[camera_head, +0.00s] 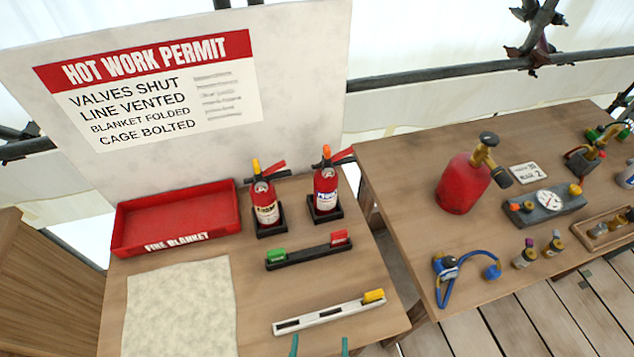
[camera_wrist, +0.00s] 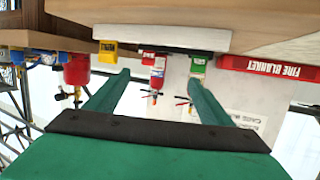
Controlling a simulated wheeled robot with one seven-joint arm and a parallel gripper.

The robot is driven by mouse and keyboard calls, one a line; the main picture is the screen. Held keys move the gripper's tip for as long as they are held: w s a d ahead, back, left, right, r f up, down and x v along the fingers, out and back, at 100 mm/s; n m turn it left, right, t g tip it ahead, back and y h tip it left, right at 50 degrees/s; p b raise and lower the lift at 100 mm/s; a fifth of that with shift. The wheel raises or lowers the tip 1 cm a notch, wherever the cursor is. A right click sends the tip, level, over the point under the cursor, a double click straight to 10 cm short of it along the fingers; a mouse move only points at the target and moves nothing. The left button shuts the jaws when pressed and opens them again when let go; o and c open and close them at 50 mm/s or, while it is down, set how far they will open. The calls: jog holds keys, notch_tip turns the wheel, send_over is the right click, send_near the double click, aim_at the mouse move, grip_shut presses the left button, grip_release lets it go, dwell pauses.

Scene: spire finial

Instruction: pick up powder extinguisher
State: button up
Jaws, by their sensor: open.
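Two red extinguishers stand upright in black holders at the back of the left table. The left one (camera_head: 265,205) has a yellow top and a cream-yellow label. The right one (camera_head: 326,191) has an orange top and a white and blue label. The label words are too small to read. My gripper (camera_head: 319,346) is open and empty at the table's front edge, its two teal fingertips apart. In the upside-down wrist view, the blue-labelled extinguisher (camera_wrist: 157,76) shows between the fingers, some way beyond them. The other is mostly hidden behind a green block.
A black rail (camera_head: 309,253) with green and red blocks and a pale rail (camera_head: 330,315) with a yellow block lie between my gripper and the extinguishers. A red fire blanket tray (camera_head: 176,217) and pale cloth (camera_head: 180,308) lie left. A red gas bottle (camera_head: 462,184) stands on the right table.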

jog(key=x, duration=0.5)
jog(key=r+x, duration=0.1)
jog(key=x, duration=0.2)
jog(key=shift+w+a+f, duration=0.15)
jog(key=shift+w+a, duration=0.05)
jog(key=shift+w, duration=0.2)
jog(key=w+r, duration=0.2)
jog(key=w, duration=0.8)
jog(key=n+g+y, duration=0.1)
jog(key=g, duration=0.1)
send_near(326, 183)
jog(key=x, duration=0.8)
jog(key=shift+w+f, duration=0.15)
jog(key=shift+w, duration=0.15)
jog(key=shift+x, duration=2.6)
jog(key=shift+f, duration=0.2)
jog(key=shift+c, duration=0.4)
grip_shut()
jog(key=shift+r, duration=0.2)
